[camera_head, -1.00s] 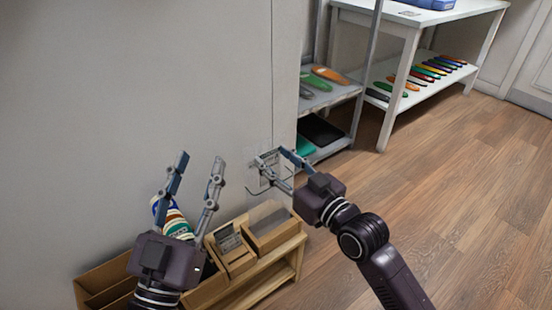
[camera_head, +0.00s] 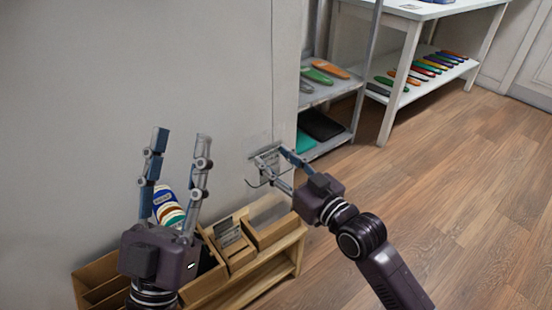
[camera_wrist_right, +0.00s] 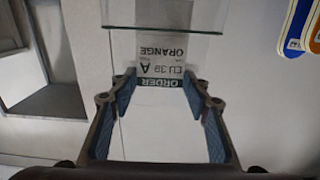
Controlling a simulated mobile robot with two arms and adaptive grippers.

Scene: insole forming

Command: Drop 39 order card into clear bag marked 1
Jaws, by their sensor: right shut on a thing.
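My right gripper (camera_head: 272,163) is shut on the order card (camera_wrist_right: 163,68) close to the wall. In the right wrist view the card is held between the fingertips and reads upside down "ORDER", "EU 39 A", "ORANGE". I see no bag marked 1. My left gripper (camera_head: 181,140) is open and empty, raised in front of the wall.
A low wooden bench (camera_head: 262,271) with open boxes stands below the grippers against the wall. A grey shelf (camera_head: 328,92) holds insoles; a white table (camera_head: 415,20) stands at the back right. The floor (camera_head: 440,200) is clear.

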